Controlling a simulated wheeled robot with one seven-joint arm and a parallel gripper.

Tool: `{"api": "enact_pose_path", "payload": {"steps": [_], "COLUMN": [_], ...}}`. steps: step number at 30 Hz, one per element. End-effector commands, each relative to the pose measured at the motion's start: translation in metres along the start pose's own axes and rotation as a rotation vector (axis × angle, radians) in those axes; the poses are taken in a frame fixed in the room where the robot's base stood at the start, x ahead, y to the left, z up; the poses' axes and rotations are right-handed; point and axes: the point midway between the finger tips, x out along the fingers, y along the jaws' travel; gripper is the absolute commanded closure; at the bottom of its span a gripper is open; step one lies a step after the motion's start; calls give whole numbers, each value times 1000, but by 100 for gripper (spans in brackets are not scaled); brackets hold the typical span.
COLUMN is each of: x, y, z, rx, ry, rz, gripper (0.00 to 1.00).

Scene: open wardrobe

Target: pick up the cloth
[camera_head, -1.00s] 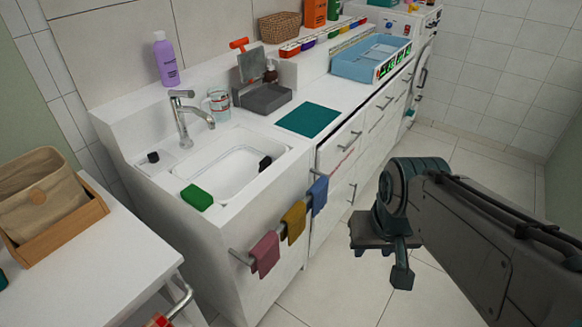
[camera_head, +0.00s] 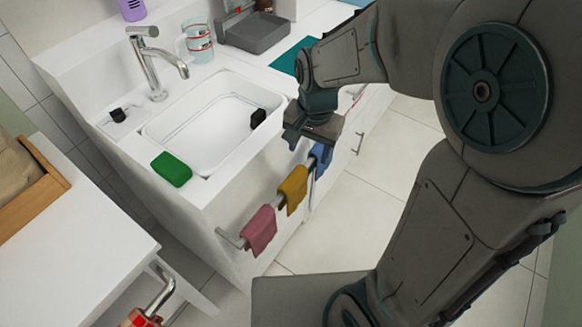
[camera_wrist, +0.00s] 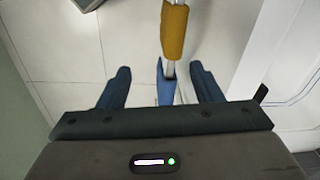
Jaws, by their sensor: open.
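Three small cloths hang on a metal rail on the front of the white sink cabinet: a pink cloth (camera_head: 259,231), a yellow cloth (camera_head: 293,189) and a blue cloth (camera_head: 321,158). My gripper (camera_head: 313,131) is at the rail's far end, just above the blue cloth and partly covering it. In the wrist view my gripper (camera_wrist: 160,69) is open. The blue cloth (camera_wrist: 165,88) shows between its two fingers, with its lower part hidden by the gripper body. The yellow cloth (camera_wrist: 173,30) hangs farther along the rail. I cannot tell whether the fingers touch the blue cloth.
The sink basin (camera_head: 205,125) with a faucet (camera_head: 155,62) lies left of my gripper. A green sponge (camera_head: 171,169) sits on its rim. A white table (camera_head: 75,255) with a wooden tray (camera_head: 40,195) stands at the left. The floor right of the rail is clear.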

Motion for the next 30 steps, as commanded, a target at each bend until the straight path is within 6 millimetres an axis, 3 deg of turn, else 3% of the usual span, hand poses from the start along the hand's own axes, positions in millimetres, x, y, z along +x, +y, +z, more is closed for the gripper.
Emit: {"api": "enact_pose_path", "payload": {"steps": [1,3,9,14,21,30], "x": [20,34,57,79,126,150], "y": [-11,-23,-40,-40,-36,-34], "z": [0,-1,-1,0,1,2], "rx": [30,77,155,164,165,163], "ry": [-11,-17,-21,-23,-23,-22], "rz": [17,33,60,67,66,64], "gripper": [41,41,41,41,41,41]}}
